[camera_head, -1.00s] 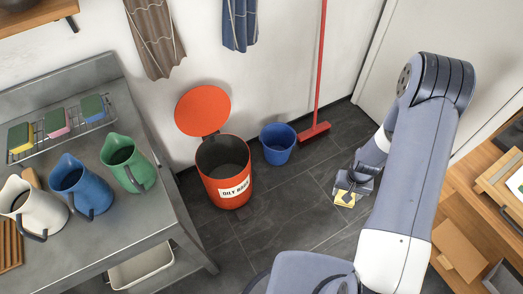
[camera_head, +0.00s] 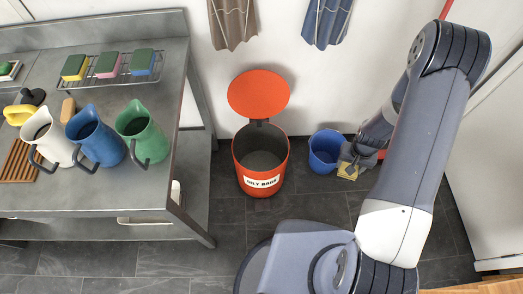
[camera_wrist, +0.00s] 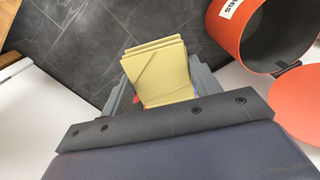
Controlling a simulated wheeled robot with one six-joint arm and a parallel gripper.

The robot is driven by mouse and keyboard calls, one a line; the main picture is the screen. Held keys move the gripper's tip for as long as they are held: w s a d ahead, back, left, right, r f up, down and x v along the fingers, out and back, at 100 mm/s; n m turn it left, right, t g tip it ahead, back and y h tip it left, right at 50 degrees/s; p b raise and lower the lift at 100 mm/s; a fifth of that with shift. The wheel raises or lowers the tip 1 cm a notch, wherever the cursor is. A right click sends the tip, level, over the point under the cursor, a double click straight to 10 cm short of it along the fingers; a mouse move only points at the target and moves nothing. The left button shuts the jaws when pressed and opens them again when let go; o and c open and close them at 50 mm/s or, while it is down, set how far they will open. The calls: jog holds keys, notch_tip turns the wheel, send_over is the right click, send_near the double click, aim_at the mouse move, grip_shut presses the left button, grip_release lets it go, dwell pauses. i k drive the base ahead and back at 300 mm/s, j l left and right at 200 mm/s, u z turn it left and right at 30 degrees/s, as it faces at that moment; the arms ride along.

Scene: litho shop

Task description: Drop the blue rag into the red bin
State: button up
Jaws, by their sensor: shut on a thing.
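My gripper (camera_head: 350,162) is shut on a folded yellow cloth (camera_wrist: 160,78), which also shows below the fingers in the head view (camera_head: 347,173). The cloth held is yellow, not blue. The red bin (camera_head: 240,170), labelled as for oily rags, stands on the floor left of my gripper with its round lid (camera_head: 258,94) open. Its inside looks empty. In the wrist view the bin (camera_wrist: 232,37) is at the upper right, apart from the cloth. A blue cloth with pale lines (camera_head: 328,22) hangs on the wall; I see no other blue rag.
A blue bucket (camera_head: 323,150) stands between the bin and my gripper. A metal bench (camera_head: 120,203) at left carries several jugs and a rack of sponges. A brown cloth (camera_head: 232,22) hangs on the wall. Floor in front of the bin is clear.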

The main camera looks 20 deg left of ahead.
aim_at(261, 162)
jog(key=i+l+u, duration=0.1)
jog(key=u, duration=0.3)
jog(key=i+l+u, duration=0.15)
jog(key=u, duration=0.25)
jog(key=i+l+u, duration=0.2)
jog(key=u, duration=0.2)
jog(key=i+l+u, duration=0.2)
jog(key=u, duration=0.15)
jog(key=i+l+u, duration=0.1)
jog(key=l+u, duration=0.25)
